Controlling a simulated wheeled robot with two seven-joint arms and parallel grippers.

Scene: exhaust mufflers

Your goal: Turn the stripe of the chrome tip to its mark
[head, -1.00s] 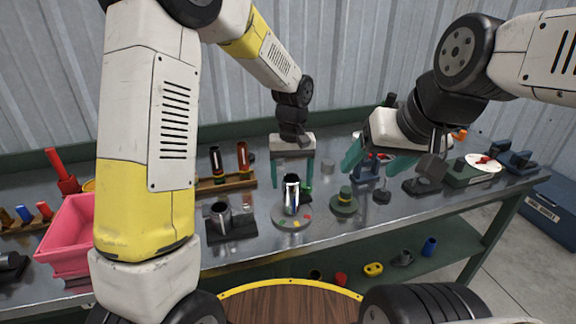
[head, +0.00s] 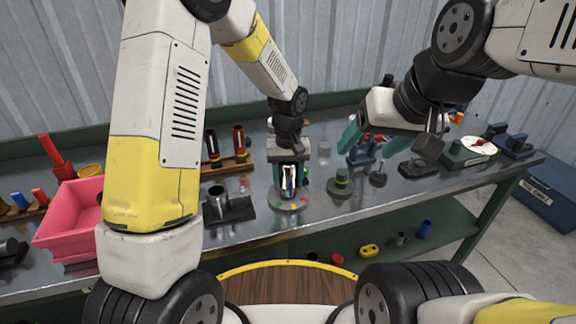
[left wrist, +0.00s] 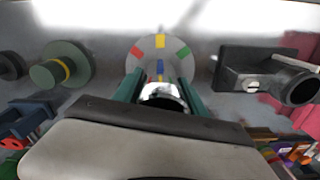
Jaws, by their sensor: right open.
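The chrome tip (head: 288,181) stands upright on a round grey disc (head: 288,205) on the workbench. Its rim also shows in the left wrist view (left wrist: 162,93). The disc also bears a red mark (left wrist: 138,53) and a green mark (left wrist: 183,52). My left gripper (head: 289,182) points down with its fingers apart, one on each side of the tip; contact is not clear. My right gripper (head: 390,140) is open and empty above the bench's right part.
A dark holder with a grey tube (head: 217,200) stands left of the disc, and a green round piece with a yellow band (head: 341,184) right of it. A pink bin (head: 70,222) is at far left. A wooden rack (head: 228,165) stands behind.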

